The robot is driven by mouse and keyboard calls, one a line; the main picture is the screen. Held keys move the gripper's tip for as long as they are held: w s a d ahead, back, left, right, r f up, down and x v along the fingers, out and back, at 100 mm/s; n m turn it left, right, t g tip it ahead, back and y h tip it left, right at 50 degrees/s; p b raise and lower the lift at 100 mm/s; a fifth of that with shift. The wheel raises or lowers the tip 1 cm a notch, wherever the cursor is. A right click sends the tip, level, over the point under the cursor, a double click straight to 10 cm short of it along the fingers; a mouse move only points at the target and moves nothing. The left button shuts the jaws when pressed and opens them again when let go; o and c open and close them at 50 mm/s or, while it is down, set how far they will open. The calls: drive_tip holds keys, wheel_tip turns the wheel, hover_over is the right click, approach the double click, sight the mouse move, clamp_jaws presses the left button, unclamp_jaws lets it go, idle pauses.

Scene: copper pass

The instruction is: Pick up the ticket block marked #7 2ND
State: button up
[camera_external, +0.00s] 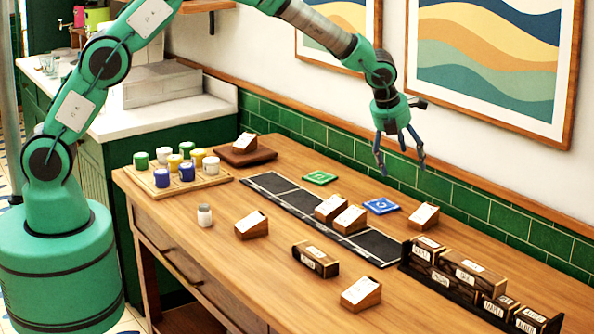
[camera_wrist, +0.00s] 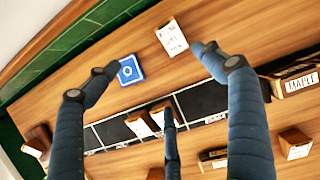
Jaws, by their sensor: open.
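Several small wooden ticket blocks with white slanted faces stand on the table; their print is too small to read, so I cannot tell which is #7 2ND. One (camera_external: 423,216) is right of the blue tile and also shows in the wrist view (camera_wrist: 172,37). Two stand on the dark strip (camera_external: 331,207) (camera_external: 350,219). Others are at the front left (camera_external: 252,225), the front (camera_external: 361,293) and on the brown tray (camera_external: 245,141). My gripper (camera_external: 401,162) is open and empty above the back of the table; its fingers spread in the wrist view (camera_wrist: 160,75).
A blue tile (camera_external: 381,206) and a green tile (camera_external: 319,178) lie near the back. A dark rack (camera_external: 418,268) holds labelled blocks at right; another labelled block (camera_external: 316,260) lies in front. Paint jars stand on a board (camera_external: 211,181) at left. The tiled wall (camera_external: 465,198) is close behind.

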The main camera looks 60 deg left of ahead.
drive_tip(key=f, duration=0.1)
drive_tip(key=w+d+f+m, duration=0.1)
drive_tip(key=d+f+m, duration=0.1)
drive_tip(key=shift+w+d+f, duration=0.2)
drive_tip(key=shift+d+f, duration=0.05)
drive_tip(key=shift+f, duration=0.1)
drive_tip(key=shift+f, duration=0.15)
hover_over(420, 213)
drive_tip(key=s, duration=0.2)
drive_tip(key=shift+s+d+f+b, duration=0.1)
drive_tip(key=shift+f+b, duration=0.1)
drive_tip(key=shift+f, duration=1.7)
drive_tip(key=shift+s+d+f+b, duration=0.1)
drive_tip(key=shift+f+b, duration=0.05)
drive_tip(key=shift+f, duration=1.75)
drive_tip(key=shift+f, duration=0.1)
drive_tip(key=shift+b+x, duration=0.4)
drive_tip(key=shift+x, duration=2.15)
drive_tip(key=shift+a, duration=0.1)
drive_tip(key=shift+c, duration=0.3)
drive_tip(key=c, duration=1.2)
